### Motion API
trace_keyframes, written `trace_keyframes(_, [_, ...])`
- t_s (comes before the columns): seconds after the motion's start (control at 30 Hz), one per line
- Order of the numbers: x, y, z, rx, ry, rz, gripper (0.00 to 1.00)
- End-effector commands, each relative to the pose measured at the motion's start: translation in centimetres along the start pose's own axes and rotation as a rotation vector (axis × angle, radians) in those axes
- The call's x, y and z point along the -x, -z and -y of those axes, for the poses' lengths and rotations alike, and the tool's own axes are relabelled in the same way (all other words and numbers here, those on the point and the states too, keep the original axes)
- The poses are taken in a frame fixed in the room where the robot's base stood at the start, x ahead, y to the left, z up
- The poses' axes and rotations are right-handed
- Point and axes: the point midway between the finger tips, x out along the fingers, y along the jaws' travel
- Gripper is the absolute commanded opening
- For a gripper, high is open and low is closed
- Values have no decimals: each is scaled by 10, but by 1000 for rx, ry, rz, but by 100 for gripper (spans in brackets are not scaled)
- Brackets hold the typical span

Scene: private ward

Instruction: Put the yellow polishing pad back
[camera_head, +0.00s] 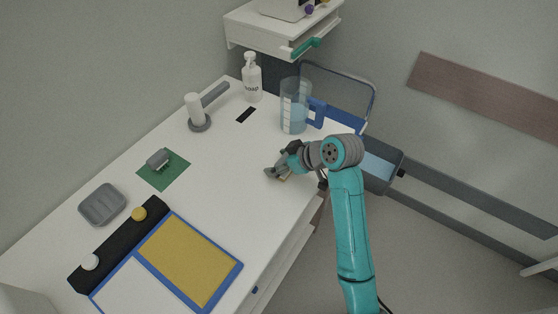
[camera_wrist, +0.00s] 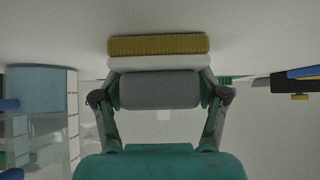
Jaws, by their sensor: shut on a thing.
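My gripper (camera_head: 283,171) is at the right edge of the white counter, low over its top. In the wrist view my gripper (camera_wrist: 160,95) is shut on a grey block (camera_wrist: 160,90) with a white layer and a ribbed yellow polishing pad (camera_wrist: 158,45) stacked on its far side. The pad's yellow face points away from my gripper; whether it touches the counter I cannot tell. A blue-framed board (camera_head: 241,268) with a yellow and a white panel lies at the front.
A black strip (camera_head: 111,252) with a yellow and a white knob lies beside the board. A grey dish (camera_head: 102,204), a green mat (camera_head: 178,175) with a grey block, a grey stand (camera_head: 200,123), a soap bottle (camera_head: 252,77) and a pitcher (camera_head: 294,107) stand around. The counter's middle is clear.

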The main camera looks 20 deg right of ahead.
Motion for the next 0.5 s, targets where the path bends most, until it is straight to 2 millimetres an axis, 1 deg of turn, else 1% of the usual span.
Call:
trace_keyframes(0.23, [-1, -1, 0, 0, 0, 0, 2])
trace_keyframes(0.27, [-1, -1, 0, 0, 0, 0, 77])
trace_keyframes(0.3, [-1, -1, 0, 0, 0, 0, 87])
trace_keyframes(0.33, [-1, -1, 0, 0, 0, 0, 94])
trace_keyframes(0.37, [-1, -1, 0, 0, 0, 0, 97])
trace_keyframes(0.5, [-1, -1, 0, 0, 0, 0, 97])
